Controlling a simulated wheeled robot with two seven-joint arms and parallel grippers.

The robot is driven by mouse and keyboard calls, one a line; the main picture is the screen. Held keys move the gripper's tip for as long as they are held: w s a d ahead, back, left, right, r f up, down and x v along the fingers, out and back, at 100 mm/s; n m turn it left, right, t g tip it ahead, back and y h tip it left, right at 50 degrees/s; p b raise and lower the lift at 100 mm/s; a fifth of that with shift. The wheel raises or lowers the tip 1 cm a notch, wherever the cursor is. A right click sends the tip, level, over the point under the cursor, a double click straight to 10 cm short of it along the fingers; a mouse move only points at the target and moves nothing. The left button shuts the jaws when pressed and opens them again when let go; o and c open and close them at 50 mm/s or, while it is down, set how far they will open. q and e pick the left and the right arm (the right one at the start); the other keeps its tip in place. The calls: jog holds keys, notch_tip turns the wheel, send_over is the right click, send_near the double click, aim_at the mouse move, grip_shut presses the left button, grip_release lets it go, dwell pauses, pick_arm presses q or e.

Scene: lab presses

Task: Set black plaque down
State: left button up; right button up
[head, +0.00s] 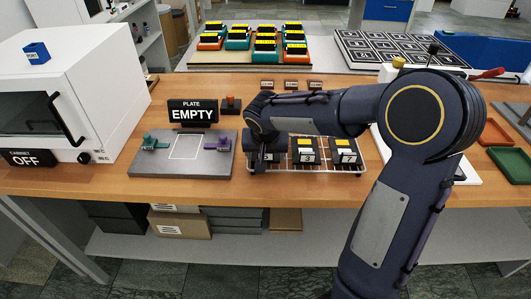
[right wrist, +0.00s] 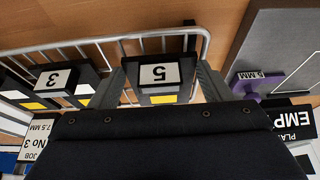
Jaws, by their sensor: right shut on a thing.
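My right gripper (right wrist: 162,82) is shut on a black plaque (right wrist: 146,88) with a white label reading 5. In the right wrist view the plaque sits between the two fingers, over the wire rack (right wrist: 112,38). In the head view my right gripper (head: 264,165) points down at the left end of the wire rack (head: 300,173); its wrist hides the held plaque. I cannot tell whether the plaque rests on the rack. Two more black plaques stand in the rack, a middle one (head: 305,143) and a right one (head: 344,143). My left gripper is not in view.
Left of the rack lies a grey plate (head: 180,169) with a green clamp (head: 152,143), a purple clamp (head: 219,144) and a white outline. An EMPTY sign (head: 192,112) stands behind it. A white cabinet (head: 85,60) stands at left. Orange and green trays (head: 510,165) lie at right.

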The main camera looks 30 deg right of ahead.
jog(key=o, duration=1)
jog(key=shift+r, duration=0.2)
jog(key=shift+a+r, duration=0.1)
jog(key=shift+r, duration=0.2)
jog(key=v, duration=1.1)
jog(key=s+a+f+n+y, duration=0.2)
jog(key=s+a+f+y, duration=0.1)
jog(key=s, duration=0.7)
jog(key=s+a+f+n+t+y, duration=0.1)
jog(key=s+a+f+n+y, duration=0.1)
jog(key=s, duration=0.9)
notch_tip(320, 180, down, 2)
jog(key=shift+a+n+t+y+p, duration=0.3)
jog(key=shift+a+y, duration=0.3)
jog(key=shift+a, duration=0.25)
